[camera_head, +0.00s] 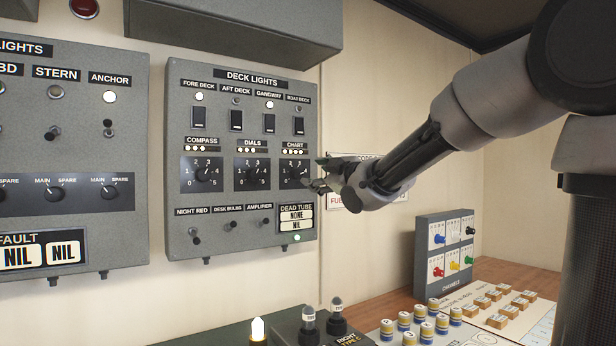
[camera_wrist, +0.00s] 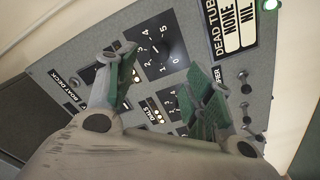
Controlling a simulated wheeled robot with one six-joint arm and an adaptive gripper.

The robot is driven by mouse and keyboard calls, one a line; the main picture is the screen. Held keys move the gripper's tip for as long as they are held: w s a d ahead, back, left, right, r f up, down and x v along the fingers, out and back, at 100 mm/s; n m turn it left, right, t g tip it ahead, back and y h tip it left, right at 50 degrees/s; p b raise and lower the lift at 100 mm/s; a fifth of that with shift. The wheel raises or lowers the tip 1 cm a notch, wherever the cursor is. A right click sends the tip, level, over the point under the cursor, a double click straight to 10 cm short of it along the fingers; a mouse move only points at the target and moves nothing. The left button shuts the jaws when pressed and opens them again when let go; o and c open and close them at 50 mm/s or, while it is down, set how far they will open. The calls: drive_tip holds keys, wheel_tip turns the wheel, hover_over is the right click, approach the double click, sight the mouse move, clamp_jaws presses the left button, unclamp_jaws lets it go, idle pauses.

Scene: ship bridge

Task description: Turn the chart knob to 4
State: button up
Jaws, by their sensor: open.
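The chart knob (camera_head: 293,173) is a dark round knob on a dark dial marked 0 to 5, at the right of the row of three dials on the deck lights panel (camera_head: 243,205). Its pointer is too small to read surely. In the wrist view the chart dial (camera_wrist: 155,45) shows between and beyond the fingertips, turned in the picture. My gripper (camera_head: 320,174) is open and empty, just right of the chart dial in the head view. Its two green-grey fingers also show in the wrist view (camera_wrist: 162,60). I see no clear contact with the knob.
The compass (camera_head: 202,174) and dials (camera_head: 252,173) knobs sit left of the chart knob. Toggles line the panel below and rockers above. The dead tube plate (camera_head: 296,218) is just below the chart dial. A channels box (camera_head: 446,252) stands on the desk at right.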

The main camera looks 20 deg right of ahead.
drive_tip(key=v, duration=0.3)
drive_tip(key=shift+s, duration=0.15)
drive_tip(key=s+d+f+m+g+h, duration=0.3)
drive_tip(key=d+f+m, duration=0.1)
drive_tip(key=f, duration=0.4)
drive_tip(key=s+d+f+m+g+h, duration=0.2)
drive_tip(key=s+d+f+m+g, duration=0.15)
drive_tip(key=f, duration=0.45)
drive_tip(key=s+d+f+m+g, duration=0.1)
drive_tip(key=s+f+m+g, duration=0.2)
drive_tip(key=s, duration=1)
drive_tip(key=s+d+f+m+g, duration=0.2)
drive_tip(key=s+f, duration=0.4)
drive_tip(key=s, duration=0.7)
drive_tip(key=shift+d+m+g+h, duration=0.3)
drive_tip(key=shift+m+g, duration=0.25)
drive_tip(key=shift+g, duration=0.2)
drive_tip(key=shift+c, duration=0.3)
